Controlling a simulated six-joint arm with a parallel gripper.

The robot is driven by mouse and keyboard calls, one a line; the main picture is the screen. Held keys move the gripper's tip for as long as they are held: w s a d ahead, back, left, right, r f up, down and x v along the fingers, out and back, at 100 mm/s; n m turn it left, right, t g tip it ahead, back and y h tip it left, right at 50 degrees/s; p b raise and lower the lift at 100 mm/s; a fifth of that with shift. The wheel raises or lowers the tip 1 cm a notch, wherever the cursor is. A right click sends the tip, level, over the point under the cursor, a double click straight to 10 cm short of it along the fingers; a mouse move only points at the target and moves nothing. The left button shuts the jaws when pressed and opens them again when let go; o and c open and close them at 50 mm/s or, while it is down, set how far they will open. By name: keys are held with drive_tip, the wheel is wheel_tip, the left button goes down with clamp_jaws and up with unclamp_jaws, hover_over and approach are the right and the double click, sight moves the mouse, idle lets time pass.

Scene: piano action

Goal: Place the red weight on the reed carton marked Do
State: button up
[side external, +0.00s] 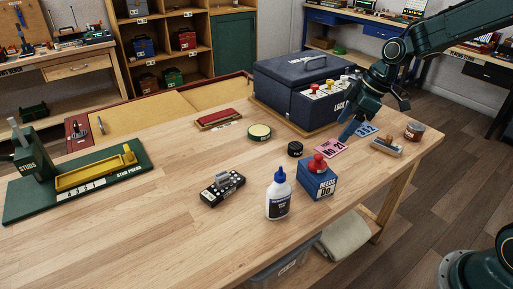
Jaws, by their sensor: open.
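The red weight (318,163), with a rounded knob on top, stands upright on the top face of the blue reed carton (314,184). The carton's white label reads "REEDS Do". My gripper (375,122) is open and empty, above the table to the right of and behind the carton, apart from the weight. One finger reaches down near the pink and blue cards. The space between the fingers is partly hidden by the gripper's own body.
A glue bottle (278,196) stands just left of the carton. A small black tin (295,149) is behind it. A pink card (330,148), a brush (387,146) and a brown jar (414,131) lie right. A dark lock box (300,90) stands behind. The front left table is clear.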

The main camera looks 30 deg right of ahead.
drive_tip(key=s+a+r+m+t+h, duration=0.15)
drive_tip(key=s+a+r+m, duration=0.25)
drive_tip(key=s+r, duration=0.6)
drive_tip(key=s+m+h, duration=0.1)
drive_tip(key=s+m, duration=0.3)
drive_tip(key=s, duration=1)
drive_tip(key=shift+s+a+m+t, duration=0.2)
drive_tip(key=shift+a+m+t, duration=0.15)
drive_tip(key=shift+t, duration=0.1)
